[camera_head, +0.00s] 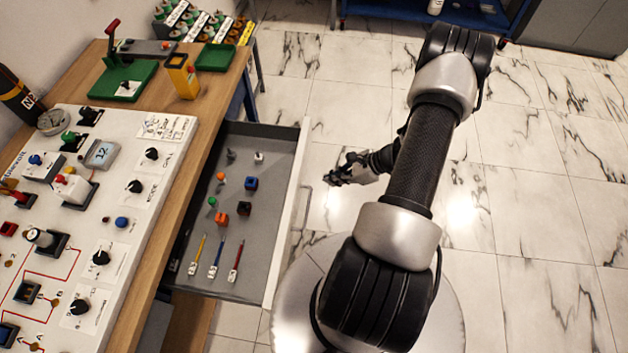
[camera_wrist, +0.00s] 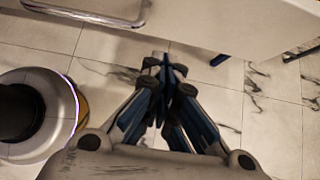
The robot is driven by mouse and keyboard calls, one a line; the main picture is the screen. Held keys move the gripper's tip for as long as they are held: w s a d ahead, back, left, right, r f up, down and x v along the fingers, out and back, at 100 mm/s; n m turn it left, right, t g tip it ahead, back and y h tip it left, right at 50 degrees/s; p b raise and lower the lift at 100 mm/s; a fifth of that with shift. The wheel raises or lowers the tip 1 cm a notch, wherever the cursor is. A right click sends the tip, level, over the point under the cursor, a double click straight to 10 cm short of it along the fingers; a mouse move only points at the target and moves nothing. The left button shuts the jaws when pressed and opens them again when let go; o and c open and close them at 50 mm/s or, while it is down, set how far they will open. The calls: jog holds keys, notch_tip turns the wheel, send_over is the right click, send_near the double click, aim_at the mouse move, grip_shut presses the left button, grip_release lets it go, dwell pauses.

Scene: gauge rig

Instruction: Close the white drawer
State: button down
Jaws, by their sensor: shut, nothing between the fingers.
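The white drawer (camera_head: 289,215) stands pulled out from under the wooden workbench, with its grey inside showing. It holds several small coloured blocks and knobs and three thin tools. A thin bar handle (camera_head: 303,207) is on its white front. My gripper (camera_head: 338,172) is to the right of the drawer front, apart from it, over the floor. Its fingers are together and empty; in the wrist view the dark blue fingers (camera_wrist: 165,92) meet over the tiles. In the wrist view a metal bar handle (camera_wrist: 85,14) shows at the top left.
The marble-tiled floor (camera_head: 540,200) to the right is clear.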

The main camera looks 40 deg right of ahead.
jog(key=w+a+f+b, duration=0.1)
jog(key=w+a+f, duration=0.1)
jog(key=w+a, duration=0.2)
jog(key=shift+w, duration=0.35)
